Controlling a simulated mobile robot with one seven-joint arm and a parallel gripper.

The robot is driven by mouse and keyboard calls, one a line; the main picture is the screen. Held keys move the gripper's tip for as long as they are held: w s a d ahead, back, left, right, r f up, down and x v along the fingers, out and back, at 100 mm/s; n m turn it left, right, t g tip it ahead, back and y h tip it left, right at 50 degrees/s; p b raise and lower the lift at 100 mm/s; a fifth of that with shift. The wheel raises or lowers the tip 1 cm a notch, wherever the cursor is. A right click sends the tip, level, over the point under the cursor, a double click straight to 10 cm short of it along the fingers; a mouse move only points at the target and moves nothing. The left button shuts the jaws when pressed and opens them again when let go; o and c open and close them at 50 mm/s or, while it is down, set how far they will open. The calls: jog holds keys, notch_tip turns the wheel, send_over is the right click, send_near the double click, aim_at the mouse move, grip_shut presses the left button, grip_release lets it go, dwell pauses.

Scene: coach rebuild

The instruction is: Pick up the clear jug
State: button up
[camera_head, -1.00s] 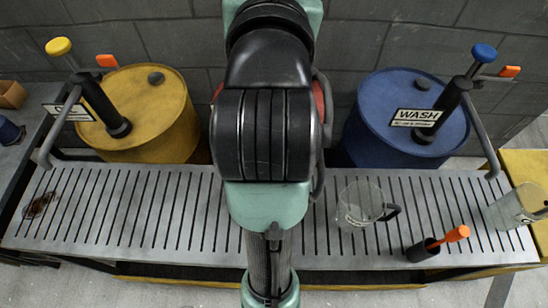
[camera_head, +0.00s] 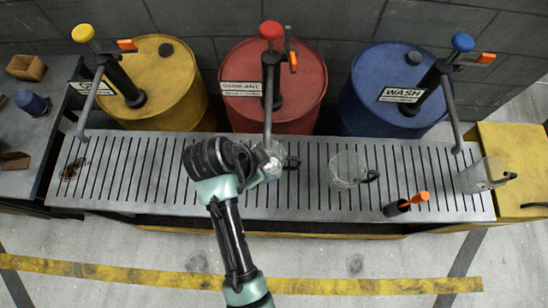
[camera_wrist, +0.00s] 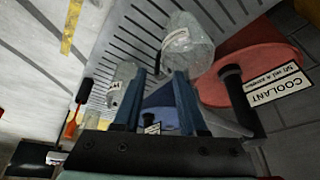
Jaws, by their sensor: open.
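Three clear jugs show in the head view. One jug (camera_head: 347,170), with a dark handle, stands on the slatted bench (camera_head: 230,200) right of my gripper. Another jug (camera_head: 281,152) is under the red drum's spout, partly hidden by my gripper. A third, greyish jug (camera_head: 482,176) stands at the bench's right end. My gripper (camera_head: 270,168) is over the bench, left of the middle jug. In the wrist view my gripper (camera_wrist: 158,76) has its two fingers apart and nothing between them. A jug (camera_wrist: 188,45) shows large beyond the right finger; a labelled jug (camera_wrist: 122,82) is partly behind the left one.
Yellow (camera_head: 150,90), red (camera_head: 300,85) and blue (camera_head: 385,85) drums with pumps stand behind the bench. The red drum's spout (camera_head: 267,120) reaches down near my gripper. The floor in front is clear.

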aim_at(277, 169)
jog(key=x, duration=0.9)
jog(key=shift+w+f, duration=0.2)
jog(key=shift+w, duration=0.25)
grip_shut()
dwell(1.0)
